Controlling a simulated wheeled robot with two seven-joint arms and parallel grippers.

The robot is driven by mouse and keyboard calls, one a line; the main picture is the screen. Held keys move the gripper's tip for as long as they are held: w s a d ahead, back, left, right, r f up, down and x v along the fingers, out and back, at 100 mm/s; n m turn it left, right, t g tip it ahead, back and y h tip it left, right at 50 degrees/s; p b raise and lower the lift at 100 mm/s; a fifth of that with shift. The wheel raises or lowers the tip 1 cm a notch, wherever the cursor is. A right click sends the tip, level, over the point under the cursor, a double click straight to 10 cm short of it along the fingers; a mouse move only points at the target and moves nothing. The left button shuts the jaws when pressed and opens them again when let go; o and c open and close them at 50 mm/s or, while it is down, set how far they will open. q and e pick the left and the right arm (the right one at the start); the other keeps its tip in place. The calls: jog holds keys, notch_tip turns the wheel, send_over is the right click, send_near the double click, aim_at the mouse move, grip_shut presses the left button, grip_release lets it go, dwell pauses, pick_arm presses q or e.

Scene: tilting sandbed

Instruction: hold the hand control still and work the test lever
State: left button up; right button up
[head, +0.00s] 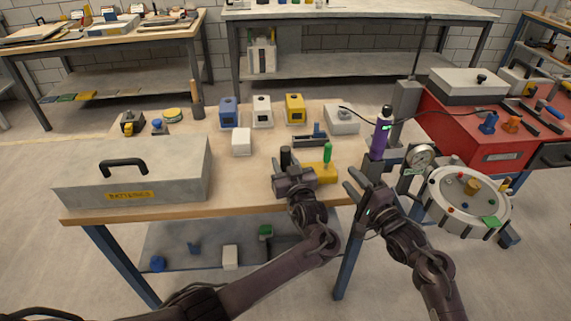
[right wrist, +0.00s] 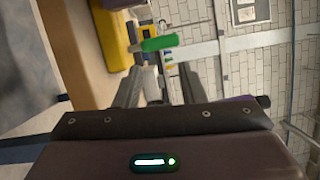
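A yellow unit (head: 322,174) lies near the table's front right edge, with an upright green lever (head: 327,153) on it. I take these for the hand control and test lever. The lever also shows in the right wrist view (right wrist: 160,43), ahead of the fingers. My left gripper (head: 291,176) is at the yellow unit's left end and covers that part; a dark post (head: 285,157) stands just behind it. Whether its fingers are closed on anything is hidden. My right gripper (head: 361,181) is right of the unit, its fingers apart and apparently empty, clear of the lever.
A purple cylinder (head: 381,133) stands upright just behind my right gripper, beside a grey post (head: 405,105) with a gauge (head: 420,158). A round tilting tray (head: 440,196) is at right. A grey battery case (head: 135,170) fills the table's left. Several coloured blocks stand behind.

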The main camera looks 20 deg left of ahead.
pick_arm(q)
jog(key=c, duration=0.7)
grip_shut()
pick_arm(e)
jog(key=shift+w, duration=0.1)
jog(key=c, duration=0.3)
jog(key=w+n+h, duration=0.1)
jog(key=w, duration=0.1)
jog(key=w+a+r+n+g+h, duration=0.1)
jog(key=w, duration=0.1)
jog(key=w+h, duration=0.1)
jog(key=w, duration=0.1)
jog(key=shift+w+a+r+n+g, duration=0.3)
jog(key=shift+w+n, duration=0.05)
jog(key=shift+n, duration=0.05)
grip_shut()
jog(key=s+a+r+n+g+h, duration=0.2)
jog(key=a+r+n+g+h, duration=0.3)
jog(key=r+n+g+h, duration=0.5)
jog(key=shift+f+n+t+y, duration=0.55)
jog(key=shift+f+n+t, duration=0.05)
jog(key=shift+f, duration=0.75)
jog(key=shift+f+n+t+y, duration=0.55)
jog(key=shift+f+n+t, duration=0.05)
jog(key=shift+f, duration=0.75)
jog(key=shift+f, duration=0.2)
jog(key=shift+f, duration=1.8)
